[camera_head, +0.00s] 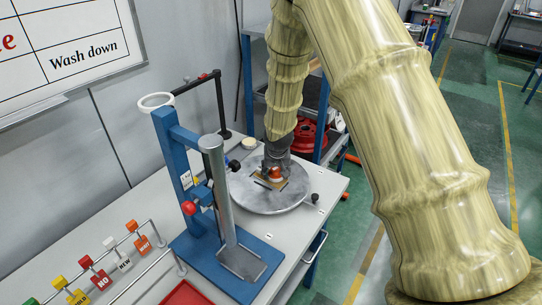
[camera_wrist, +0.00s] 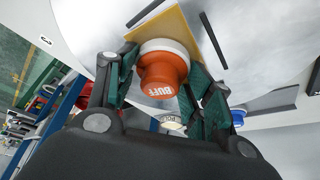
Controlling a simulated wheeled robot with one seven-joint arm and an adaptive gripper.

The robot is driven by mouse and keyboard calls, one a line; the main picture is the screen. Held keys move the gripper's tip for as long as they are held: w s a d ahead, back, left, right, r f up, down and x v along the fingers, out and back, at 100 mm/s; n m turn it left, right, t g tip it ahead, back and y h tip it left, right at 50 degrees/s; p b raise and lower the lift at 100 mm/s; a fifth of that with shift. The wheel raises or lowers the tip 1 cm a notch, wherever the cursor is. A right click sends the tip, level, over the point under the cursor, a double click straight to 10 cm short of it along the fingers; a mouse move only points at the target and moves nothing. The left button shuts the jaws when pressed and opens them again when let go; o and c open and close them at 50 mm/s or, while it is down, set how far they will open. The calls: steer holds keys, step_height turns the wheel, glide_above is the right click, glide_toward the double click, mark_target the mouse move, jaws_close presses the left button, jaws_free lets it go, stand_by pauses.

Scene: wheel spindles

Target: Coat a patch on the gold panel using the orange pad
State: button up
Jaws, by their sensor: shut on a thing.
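The orange pad (camera_wrist: 162,78) is an orange knob marked BUFF with a white round base. My gripper (camera_wrist: 163,70) is shut on it, one teal finger on each side. The gold panel (camera_wrist: 188,20) is a small flat plate just beyond the white base, which covers part of it. I cannot tell whether the base touches it. In the head view my gripper (camera_head: 275,163) points down over the panel (camera_head: 265,184), with the orange pad (camera_head: 276,173) at its tip. The gripper and pad hide much of the panel there.
The panel lies on a grey round plate (camera_head: 265,202) with dark strips beside the panel. A blue press stand (camera_head: 173,160) with a grey column stands close at left. A black bent post (camera_head: 221,105) rises behind. Coloured labelled tags (camera_head: 102,270) sit at front left.

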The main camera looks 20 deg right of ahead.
mark_target(269, 176)
steer(key=shift+w+d, duration=0.35)
steer(key=shift+w, duration=0.05)
steer(key=shift+a, duration=0.2)
steer(key=shift+s+a, duration=0.9)
steer(key=shift+a, duration=0.05)
steer(key=shift+s+a, duration=0.2)
steer(key=shift+a, duration=0.35)
step_height(269, 176, up, 8)
steer(key=p, duration=0.4)
steer(key=shift+f, duration=0.2)
steer(key=shift+s, duration=0.1)
